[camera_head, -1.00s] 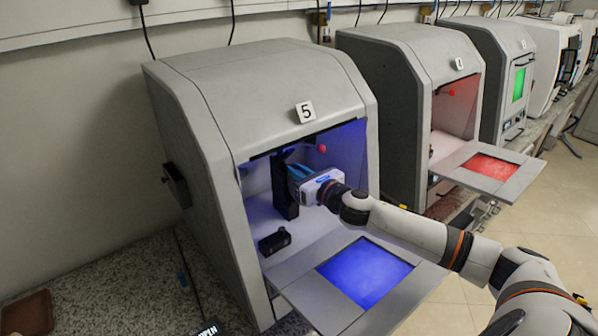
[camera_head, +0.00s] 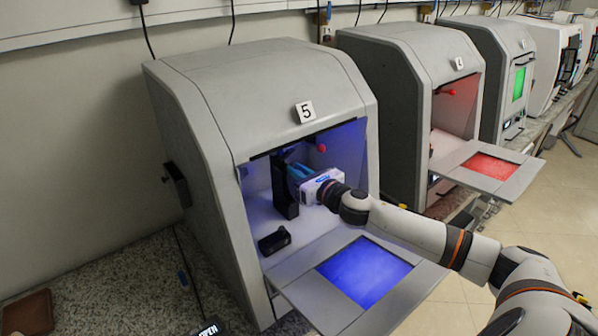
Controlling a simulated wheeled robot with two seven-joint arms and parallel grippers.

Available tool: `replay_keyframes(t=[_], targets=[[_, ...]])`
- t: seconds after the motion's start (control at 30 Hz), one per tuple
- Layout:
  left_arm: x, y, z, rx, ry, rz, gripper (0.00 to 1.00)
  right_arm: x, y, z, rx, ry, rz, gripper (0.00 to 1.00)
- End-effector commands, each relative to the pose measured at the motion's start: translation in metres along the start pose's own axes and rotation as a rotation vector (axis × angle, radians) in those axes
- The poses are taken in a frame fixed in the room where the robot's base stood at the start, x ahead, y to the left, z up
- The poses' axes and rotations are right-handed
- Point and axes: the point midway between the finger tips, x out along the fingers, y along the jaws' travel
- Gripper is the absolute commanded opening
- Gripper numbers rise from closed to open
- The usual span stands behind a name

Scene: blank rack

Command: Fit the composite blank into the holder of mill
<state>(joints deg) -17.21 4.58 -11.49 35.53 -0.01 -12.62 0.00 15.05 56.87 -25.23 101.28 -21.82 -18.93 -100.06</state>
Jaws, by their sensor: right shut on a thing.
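The mill numbered 5 (camera_head: 255,95) stands open, its chamber lit blue. A black upright holder (camera_head: 283,185) stands inside the chamber. My right gripper (camera_head: 299,177) reaches into the chamber from the right, its fingers beside the holder. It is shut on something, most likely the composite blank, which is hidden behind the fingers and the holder. I cannot tell whether the blank sits in the holder. My left gripper is not in view.
A small black block (camera_head: 274,241) lies on the chamber floor in front of the holder. The lowered door (camera_head: 364,272) with a blue screen extends below my right arm. A red knob (camera_head: 321,148) hangs near the chamber top. Mill 4 (camera_head: 425,60) stands to the right.

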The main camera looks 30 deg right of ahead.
Motion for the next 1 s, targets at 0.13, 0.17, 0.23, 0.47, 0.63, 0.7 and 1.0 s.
replay_keyframes(t=[0.13,0.17,0.23,0.47,0.63,0.7,1.0], targets=[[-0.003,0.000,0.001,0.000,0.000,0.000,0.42,0.000,0.000,-0.001,0.000,0.001,0.000,0.00],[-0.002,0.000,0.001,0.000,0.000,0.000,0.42,0.000,0.000,-0.001,0.000,0.001,0.000,0.00],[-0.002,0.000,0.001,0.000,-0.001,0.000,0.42,0.000,0.000,-0.001,0.000,0.001,0.000,0.00],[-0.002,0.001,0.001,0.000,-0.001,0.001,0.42,0.002,0.000,0.000,0.000,0.001,0.000,0.00],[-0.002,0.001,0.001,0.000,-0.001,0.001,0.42,0.006,0.000,0.000,0.000,0.002,0.001,0.00],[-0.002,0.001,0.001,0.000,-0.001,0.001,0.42,0.008,0.001,0.001,0.000,0.002,0.001,0.00],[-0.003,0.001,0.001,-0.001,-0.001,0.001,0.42,0.015,0.000,0.003,0.000,0.002,0.000,0.00]])
